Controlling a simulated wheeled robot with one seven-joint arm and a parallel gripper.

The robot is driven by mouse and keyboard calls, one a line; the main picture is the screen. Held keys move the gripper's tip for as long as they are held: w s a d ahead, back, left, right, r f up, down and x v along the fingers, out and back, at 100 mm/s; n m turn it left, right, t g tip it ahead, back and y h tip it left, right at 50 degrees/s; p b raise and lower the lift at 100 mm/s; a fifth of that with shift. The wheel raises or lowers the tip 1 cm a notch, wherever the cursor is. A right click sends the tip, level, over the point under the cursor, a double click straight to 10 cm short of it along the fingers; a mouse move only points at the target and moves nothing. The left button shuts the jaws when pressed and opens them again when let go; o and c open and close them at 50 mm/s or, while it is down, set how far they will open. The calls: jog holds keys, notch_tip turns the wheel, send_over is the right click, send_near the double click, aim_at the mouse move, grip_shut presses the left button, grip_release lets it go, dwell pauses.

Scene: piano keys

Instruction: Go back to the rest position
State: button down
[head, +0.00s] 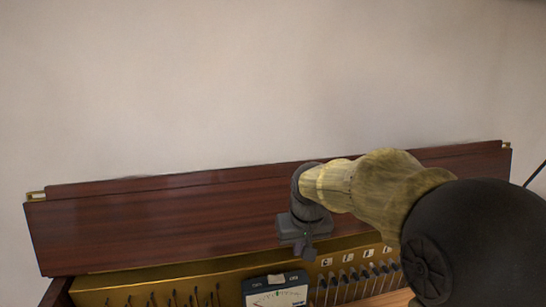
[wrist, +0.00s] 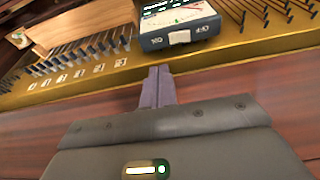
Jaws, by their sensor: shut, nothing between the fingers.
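My gripper (head: 306,250) shows in the head view at the end of my arm, in front of the open piano lid (head: 160,220). It is shut, with nothing held. In the wrist view, the two fingers (wrist: 158,75) lie side by side, pointing toward the gold strip of the piano (wrist: 95,90). A blue meter box (wrist: 180,22) with a white dial sits just beyond the fingertips, and it also shows below my gripper in the head view (head: 276,291). I cannot tell the exact height of the fingers above the piano.
Rows of metal pins (wrist: 75,52) and small white letter labels (wrist: 80,75) line the gold strip. The pins also show at the bottom of the head view (head: 355,279). A bare wall (head: 200,90) stands behind the lid. The space above the lid at left is clear.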

jog(key=s+d+f+m+b, duration=0.1)
jog(key=s+d+f, duration=0.3)
jog(key=s+f, duration=0.3)
jog(key=s+d+f+m+b, duration=0.1)
jog(key=s+d+f+b, duration=0.1)
jog(key=s+d+f, duration=0.2)
jog(key=s+f, duration=0.3)
jog(key=f, duration=0.1)
jog(key=shift+s+f+g+h, duration=0.15)
jog(key=shift+s+g+h, duration=0.15)
jog(key=shift+s, duration=0.05)
jog(key=c, duration=1.4)
grip_release()
jog(key=shift+w, duration=0.1)
jog(key=shift+w+d, duration=0.1)
